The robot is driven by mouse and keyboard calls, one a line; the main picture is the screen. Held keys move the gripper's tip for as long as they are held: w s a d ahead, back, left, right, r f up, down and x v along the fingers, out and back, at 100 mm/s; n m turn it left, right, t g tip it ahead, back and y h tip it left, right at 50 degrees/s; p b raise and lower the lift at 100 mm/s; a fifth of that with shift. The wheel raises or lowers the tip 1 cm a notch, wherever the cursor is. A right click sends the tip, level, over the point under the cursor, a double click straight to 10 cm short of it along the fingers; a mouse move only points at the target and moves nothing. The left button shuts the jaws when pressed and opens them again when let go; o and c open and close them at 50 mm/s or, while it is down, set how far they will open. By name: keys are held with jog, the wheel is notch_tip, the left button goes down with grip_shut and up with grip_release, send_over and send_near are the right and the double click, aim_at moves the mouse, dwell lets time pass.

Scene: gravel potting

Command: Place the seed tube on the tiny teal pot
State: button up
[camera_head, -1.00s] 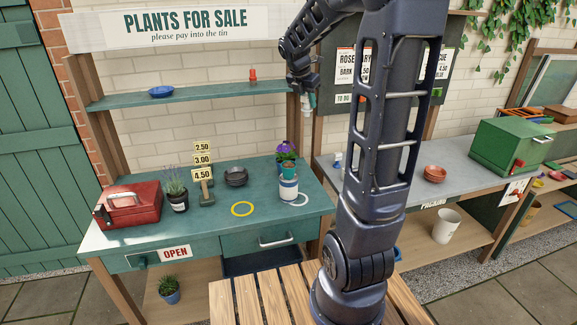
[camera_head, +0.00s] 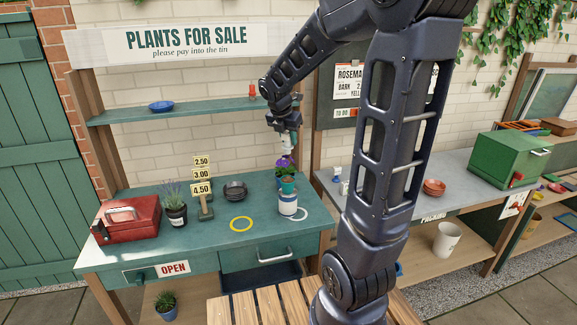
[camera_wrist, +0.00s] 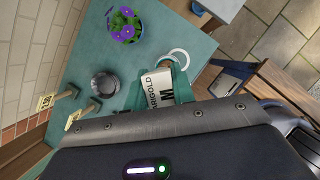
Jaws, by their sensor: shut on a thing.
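My gripper (camera_head: 288,143) is shut on the seed tube (camera_head: 287,151), above the right part of the green table. In the wrist view the tube (camera_wrist: 158,85) shows a white label reading "MARIGOLD", between the fingers. The tiny teal pot (camera_head: 288,187) stands on a white tin (camera_head: 288,206) with a blue band, below the gripper. The tube is apart from the pot in the head view. In the wrist view the tube and fingers hide most of the pot.
Purple flowers (camera_head: 283,167) stand close behind the teal pot. A yellow ring (camera_head: 241,224) and a white ring (camera_head: 302,214) mark the table.

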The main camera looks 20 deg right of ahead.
aim_at(285, 149)
notch_tip(285, 149, down, 11)
jog(key=shift+r, duration=0.2)
dwell(0.3)
jog(key=shift+f, duration=0.1)
jog(key=o, duration=1)
jog(key=v, duration=1.1)
jog(key=shift+r, duration=0.3)
jog(key=shift+s+d+r+m+t+y, duration=0.25)
jog(key=shift+s+d+r+m+y, duration=0.55)
jog(key=shift+s+m, duration=3.2)
jog(key=shift+s+d+r+m+t+y, duration=0.25)
jog(key=shift+s+d+r+m, duration=0.6)
jog(key=shift+s+m, duration=3.1)
jog(key=shift+s+d+r+m+t+y, duration=0.35)
jog(key=shift+s+d+m, duration=1.45)
jog(key=shift+m, duration=3.75)
